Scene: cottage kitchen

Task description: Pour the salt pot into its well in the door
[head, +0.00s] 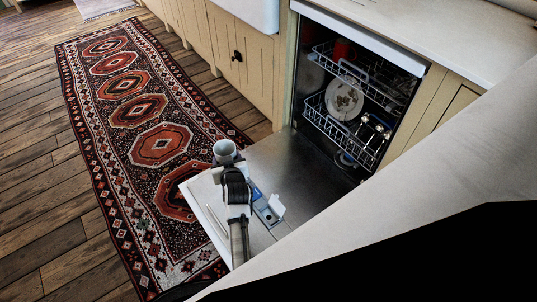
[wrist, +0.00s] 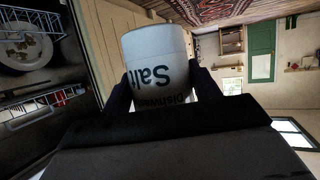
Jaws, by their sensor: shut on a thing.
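The pale grey salt pot (head: 225,151) is in my gripper (head: 229,161), over the outer left part of the lowered dishwasher door (head: 300,172). Its round opening faces mostly upward in the head view. A small blue and grey dispenser (head: 262,207) with a raised pale lid sits in the door, right of my gripper. My arm hides part of the door, and I cannot clearly make out the salt well.
The open dishwasher has an upper rack (head: 350,72) and a lower rack (head: 335,125) holding a plate (head: 344,101) and other dishes. A pale worktop (head: 430,35) lies above. A patterned rug (head: 140,130) covers the floor left of the door.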

